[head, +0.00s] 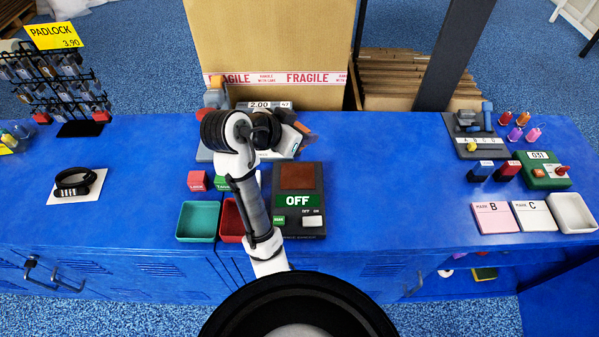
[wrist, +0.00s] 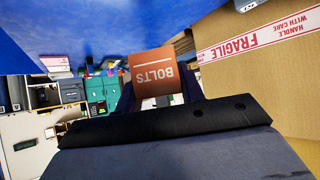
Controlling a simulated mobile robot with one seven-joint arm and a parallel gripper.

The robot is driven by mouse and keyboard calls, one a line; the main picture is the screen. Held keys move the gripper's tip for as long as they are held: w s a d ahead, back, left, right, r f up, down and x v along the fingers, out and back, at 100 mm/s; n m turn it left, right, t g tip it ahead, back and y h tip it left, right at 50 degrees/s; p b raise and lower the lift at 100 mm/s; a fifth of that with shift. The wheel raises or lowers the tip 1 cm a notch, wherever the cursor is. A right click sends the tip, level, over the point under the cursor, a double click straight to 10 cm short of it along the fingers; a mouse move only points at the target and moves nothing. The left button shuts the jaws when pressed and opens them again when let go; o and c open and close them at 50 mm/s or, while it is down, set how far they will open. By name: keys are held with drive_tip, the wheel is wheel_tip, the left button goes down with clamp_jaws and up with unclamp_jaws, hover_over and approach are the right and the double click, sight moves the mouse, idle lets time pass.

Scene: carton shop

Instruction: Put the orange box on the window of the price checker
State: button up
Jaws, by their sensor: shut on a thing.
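An orange-brown box marked BOLTS (wrist: 152,75) is between the two dark fingers of my gripper (wrist: 158,92) in the wrist view, its lettering upside down. In the head view my gripper is over the back of the blue counter, mostly hidden by my arm; I cannot clearly make out the box there. The price checker (head: 318,200) stands on the counter just right of my arm. Its brown window (head: 297,177) is bare, above a green display reading OFF. A pale switch marked OFF and ON is at its lower right.
A large FRAGILE carton (head: 270,40) stands behind the counter. Left of the checker are a teal tray (head: 198,221), a red tray (head: 231,222) partly behind my arm, and a red block (head: 197,181).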

wheel_tip(320, 180, down, 12)
idle(0.5)
drive_tip(key=shift+f, duration=0.2)
drive_tip(key=o, duration=1.1)
drive_tip(key=shift+c, duration=0.2)
drive_tip(key=shift+r, duration=0.1)
drive_tip(key=shift+r+p, duration=0.15)
drive_tip(key=shift+p, duration=0.15)
drive_tip(key=v, duration=1.2)
